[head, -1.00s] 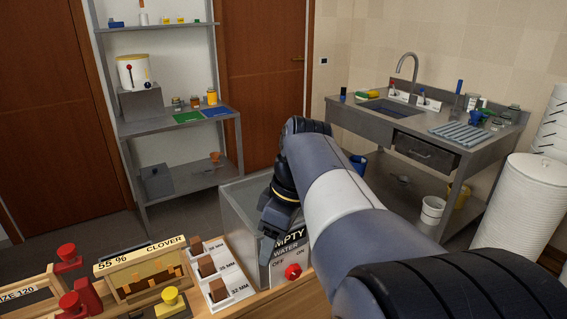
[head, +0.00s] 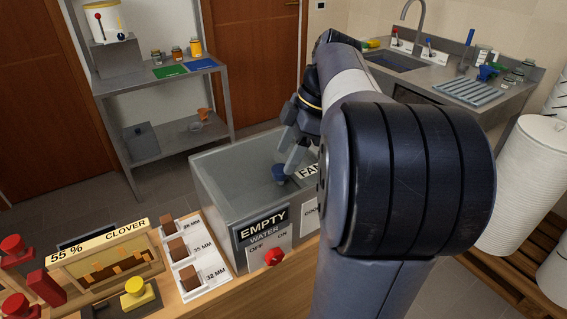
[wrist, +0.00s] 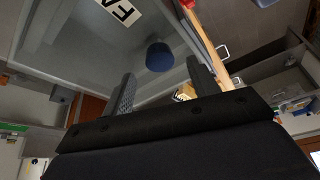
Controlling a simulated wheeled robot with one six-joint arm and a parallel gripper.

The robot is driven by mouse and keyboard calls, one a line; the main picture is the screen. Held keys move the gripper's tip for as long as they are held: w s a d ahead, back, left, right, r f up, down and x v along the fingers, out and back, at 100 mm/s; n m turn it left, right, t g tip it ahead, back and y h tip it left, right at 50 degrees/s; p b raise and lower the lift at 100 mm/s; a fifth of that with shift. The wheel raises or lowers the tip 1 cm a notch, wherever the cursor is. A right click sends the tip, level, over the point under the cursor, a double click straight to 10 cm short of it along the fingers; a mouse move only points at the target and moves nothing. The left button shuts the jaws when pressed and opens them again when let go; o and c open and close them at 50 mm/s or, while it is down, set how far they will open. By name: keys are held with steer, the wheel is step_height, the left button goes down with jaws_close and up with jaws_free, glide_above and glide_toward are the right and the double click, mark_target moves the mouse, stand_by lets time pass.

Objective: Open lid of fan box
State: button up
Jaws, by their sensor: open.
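The grey box (head: 212,215) stands in front of me, with a label reading "FA..." (head: 308,172) on it, partly hidden by my arm. A blue knob (head: 279,173) sits on its top beside that label; it also shows in the wrist view (wrist: 159,56), where the label (wrist: 120,10) is near the top edge. The lid looks down, but its edges are partly hidden. My gripper (head: 291,166) is open and empty, close over the knob. In the wrist view the knob appears between and beyond my two fingertips (wrist: 160,82); I cannot tell whether they touch it.
The box front bears an "EMPTY WATER" sign (head: 263,225) and a red knob (head: 274,257). On the wooden bench to the left are a tray of brown blocks (head: 182,255), a "CLOVER" frame (head: 105,262) and a yellow knob (head: 135,290). A shelf and sink stand behind.

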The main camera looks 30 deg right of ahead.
mark_target(281, 169)
steer(key=shift+x, duration=1.7)
jaws_close()
